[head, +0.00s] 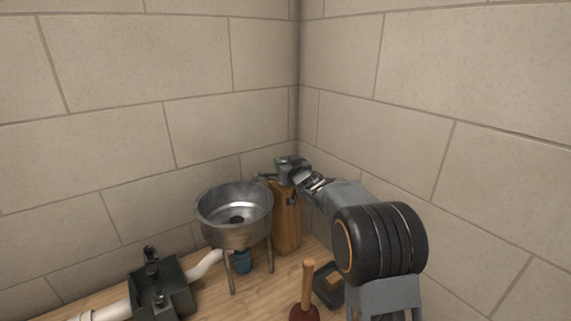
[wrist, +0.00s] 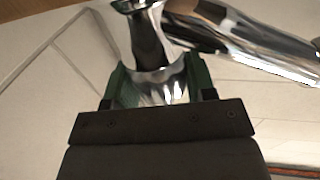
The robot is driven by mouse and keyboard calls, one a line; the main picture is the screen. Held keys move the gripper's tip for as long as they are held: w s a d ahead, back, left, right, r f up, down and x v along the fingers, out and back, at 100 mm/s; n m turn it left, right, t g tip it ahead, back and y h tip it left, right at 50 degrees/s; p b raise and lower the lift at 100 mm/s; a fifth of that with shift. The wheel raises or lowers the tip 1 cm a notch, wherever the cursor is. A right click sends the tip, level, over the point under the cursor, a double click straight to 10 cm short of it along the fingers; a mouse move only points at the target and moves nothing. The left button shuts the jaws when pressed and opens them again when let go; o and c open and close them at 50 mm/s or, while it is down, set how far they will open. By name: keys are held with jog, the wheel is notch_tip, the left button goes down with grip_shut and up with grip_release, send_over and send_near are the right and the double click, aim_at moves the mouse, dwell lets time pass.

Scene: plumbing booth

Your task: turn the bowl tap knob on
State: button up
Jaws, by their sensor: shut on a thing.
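The steel bowl (head: 236,212) stands on legs in the corner, left of a wooden block (head: 287,222). The tap sits at the top of the block, its spout reaching toward the bowl; my gripper mostly hides it in the head view. In the wrist view, a shiny chrome tap knob (wrist: 155,75) is between the green fingers of my gripper (wrist: 158,88), which are shut on it. A chrome tube (wrist: 245,52) runs to the right from beside the knob. In the head view my gripper (head: 284,166) is at the top of the block. How far the knob is turned cannot be told.
A plunger (head: 307,285) with a wooden handle stands on the wooden bench in front. A dark box (head: 163,287) with a white pipe (head: 103,309) is at the lower left. A black object (head: 328,285) lies right of the plunger. Two block walls meet behind the bowl.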

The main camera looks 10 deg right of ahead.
jog(key=shift+r+y+p, duration=0.15)
jog(key=shift+y+p, duration=0.15)
jog(key=shift+p, duration=0.3)
jog(key=shift+d+r+n+y+p, duration=0.1)
jog(key=shift+n+y+p, duration=0.25)
jog(key=shift+p, duration=0.2)
jog(key=n+g+y+p, duration=0.1)
jog(key=y+p, duration=0.1)
jog(key=p, duration=0.1)
jog(key=shift+r, duration=0.1)
jog(key=n+g+y+p, duration=0.1)
jog(key=n+y+p, duration=0.2)
jog(key=p, duration=0.1)
jog(key=shift+g+y, duration=0.35)
jog(key=shift+g, duration=0.05)
jog(key=n+g+y+p, duration=0.2)
jog(key=n+g+y, duration=0.1)
jog(key=n+g+y+p, duration=0.1)
jog(key=shift+w+f+g+y, duration=0.1)
jog(key=shift+f+g+y, duration=0.2)
jog(key=shift+f+g, duration=0.1)
jog(key=shift+n+g+y+p, duration=0.4)
jog(key=shift+n+g+y, duration=0.6)
jog(key=shift+n+g, duration=0.75)
jog(key=shift+g, duration=0.45)
